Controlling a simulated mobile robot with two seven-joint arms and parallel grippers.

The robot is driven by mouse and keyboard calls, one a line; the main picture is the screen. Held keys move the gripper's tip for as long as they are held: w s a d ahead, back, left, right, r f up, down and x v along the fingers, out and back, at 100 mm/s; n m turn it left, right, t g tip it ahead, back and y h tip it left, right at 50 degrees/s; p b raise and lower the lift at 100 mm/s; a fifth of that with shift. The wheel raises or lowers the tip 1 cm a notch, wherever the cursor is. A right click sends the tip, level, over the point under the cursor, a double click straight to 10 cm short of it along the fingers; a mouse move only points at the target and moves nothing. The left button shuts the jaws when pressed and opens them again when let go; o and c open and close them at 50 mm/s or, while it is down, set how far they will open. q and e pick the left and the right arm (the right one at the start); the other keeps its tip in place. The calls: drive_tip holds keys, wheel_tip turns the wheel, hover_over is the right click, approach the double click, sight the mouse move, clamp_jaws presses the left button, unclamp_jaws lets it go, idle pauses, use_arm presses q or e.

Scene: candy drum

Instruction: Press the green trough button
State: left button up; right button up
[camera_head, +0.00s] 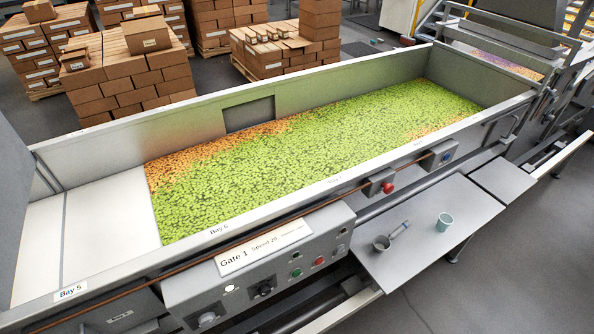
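The green button (296,273) sits on the grey control panel (240,290) on the front side of the trough (330,184). A small red button (319,260) is just to its right on the same panel. A sign above the buttons reads "Gate 1" and "Speed 20". The trough holds many green and orange candies (320,145). Neither of my grippers shows in the head view, so I cannot see whether they are open or shut.
A red knob (388,187) on a grey box and a blue button (446,156) sit further right along the trough. A metal scoop (383,242) and a teal cup (445,220) rest on a grey side table (410,270). A brown cable runs along the trough front.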

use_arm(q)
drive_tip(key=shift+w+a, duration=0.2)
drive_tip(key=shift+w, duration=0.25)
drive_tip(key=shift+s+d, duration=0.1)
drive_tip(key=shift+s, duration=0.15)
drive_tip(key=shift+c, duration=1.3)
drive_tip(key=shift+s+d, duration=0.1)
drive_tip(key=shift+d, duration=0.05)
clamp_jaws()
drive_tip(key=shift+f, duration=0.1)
